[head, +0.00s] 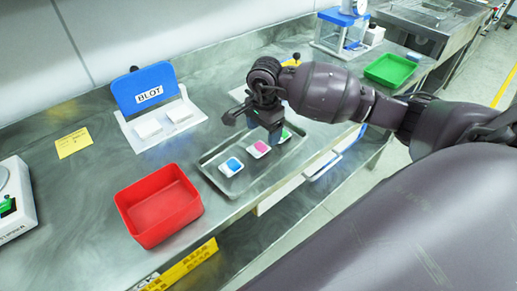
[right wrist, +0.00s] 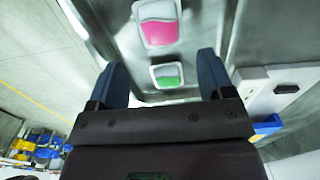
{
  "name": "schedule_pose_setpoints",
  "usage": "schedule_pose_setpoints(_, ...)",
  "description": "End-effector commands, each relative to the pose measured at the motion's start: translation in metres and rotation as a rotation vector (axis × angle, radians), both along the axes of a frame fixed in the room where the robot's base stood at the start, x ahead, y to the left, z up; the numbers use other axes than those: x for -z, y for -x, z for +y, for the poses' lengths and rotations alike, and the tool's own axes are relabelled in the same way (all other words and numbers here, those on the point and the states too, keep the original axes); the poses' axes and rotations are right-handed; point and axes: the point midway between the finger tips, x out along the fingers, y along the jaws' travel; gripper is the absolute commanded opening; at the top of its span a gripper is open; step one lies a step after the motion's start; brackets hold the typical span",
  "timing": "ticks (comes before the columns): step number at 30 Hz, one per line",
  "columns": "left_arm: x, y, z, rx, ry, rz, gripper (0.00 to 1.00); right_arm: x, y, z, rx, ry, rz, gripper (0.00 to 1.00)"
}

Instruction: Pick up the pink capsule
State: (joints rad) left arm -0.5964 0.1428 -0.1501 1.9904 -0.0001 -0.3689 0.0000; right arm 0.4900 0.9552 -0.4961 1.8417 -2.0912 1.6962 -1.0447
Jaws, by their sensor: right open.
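The pink capsule (head: 260,147) lies in the metal tray (head: 207,160), between a blue capsule (head: 232,165) and a green capsule (head: 285,135). In the right wrist view the pink capsule (right wrist: 159,32) sits at the top, beyond the fingertips, with the green capsule (right wrist: 167,76) nearer. My right gripper (head: 268,128) hangs above the back part of the tray, near the pink and green capsules, partly covering the green one. Its two fingers (right wrist: 168,75) are apart with nothing between them held. My left gripper is out of view.
A red bin (head: 160,205) stands left of the tray. A blue BLOT stand (head: 146,88) with white blocks is behind it. A green tray (head: 390,69) and a clear-walled balance (head: 340,33) stand at the back right.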

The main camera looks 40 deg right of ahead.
Motion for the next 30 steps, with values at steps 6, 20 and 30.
schedule_pose_setpoints(6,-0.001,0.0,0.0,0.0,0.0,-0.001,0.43,0.022,-0.001,0.002,0.002,-0.003,0.001,0.74)
schedule_pose_setpoints(20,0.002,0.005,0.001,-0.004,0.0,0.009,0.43,0.052,-0.003,0.002,0.001,0.0,-0.001,0.74)
schedule_pose_setpoints(30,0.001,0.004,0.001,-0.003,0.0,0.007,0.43,0.052,-0.003,0.002,0.001,0.0,-0.001,0.35)
